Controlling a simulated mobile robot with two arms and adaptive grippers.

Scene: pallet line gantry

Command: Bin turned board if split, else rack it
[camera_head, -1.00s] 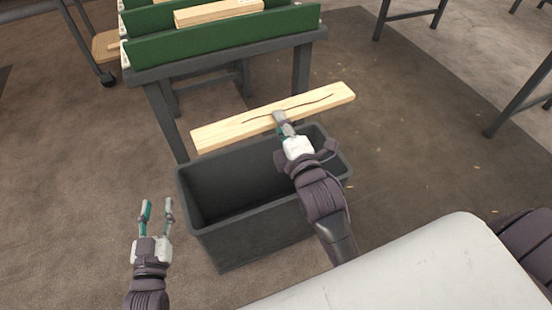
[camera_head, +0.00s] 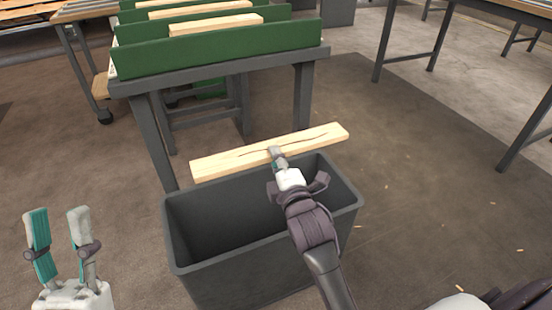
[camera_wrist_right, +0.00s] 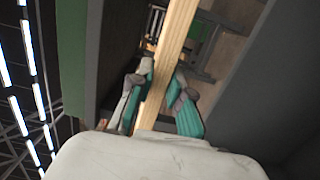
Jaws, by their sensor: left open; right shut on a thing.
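A pale wooden board (camera_head: 225,163) with a long dark split along its face is held level above the far rim of the dark grey bin (camera_head: 240,262). My right gripper (camera_head: 276,154) is shut on the board near its middle; in the right wrist view the board (camera_wrist_right: 176,35) runs between the fingers (camera_wrist_right: 158,98). The bin looks empty, though part of its inside is hidden by my right arm. My left gripper (camera_head: 62,240) is open and empty at the lower left, apart from the bin. The green rack (camera_head: 220,46) behind holds several boards (camera_head: 216,25).
The rack stands on a grey-legged table (camera_head: 215,72) just beyond the bin. A cart (camera_head: 84,60) stands at the back left and another table (camera_head: 500,8) at the right. The floor right of the bin is clear apart from small wood chips.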

